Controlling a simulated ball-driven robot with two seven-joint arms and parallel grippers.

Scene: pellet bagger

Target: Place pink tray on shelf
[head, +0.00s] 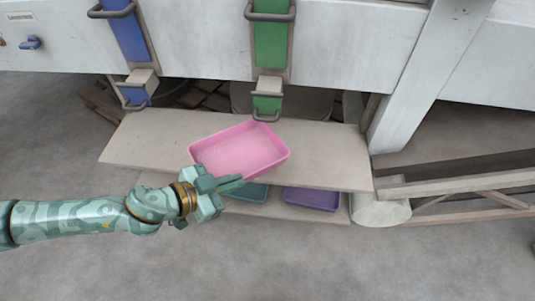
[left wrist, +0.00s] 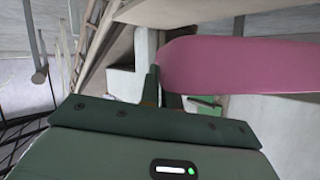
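The pink tray (head: 240,150) is a shallow rectangle, turned at an angle over the upper shelf (head: 330,160). I cannot tell whether its underside touches the board. My left gripper (head: 228,183) is at the tray's near left edge, its fingers close together and apparently pinching the wall. In the left wrist view the pink tray (left wrist: 240,65) reaches right from the fingertips (left wrist: 161,85). The fingers partly hide its edge. My right gripper is in neither view.
A lower shelf (head: 270,208) holds a teal tray (head: 250,192) and a purple tray (head: 312,198). Blue (head: 130,40) and green (head: 271,45) chutes with handles hang above the upper shelf. A white post (head: 405,90) stands at the right. The upper shelf is bare on both sides of the tray.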

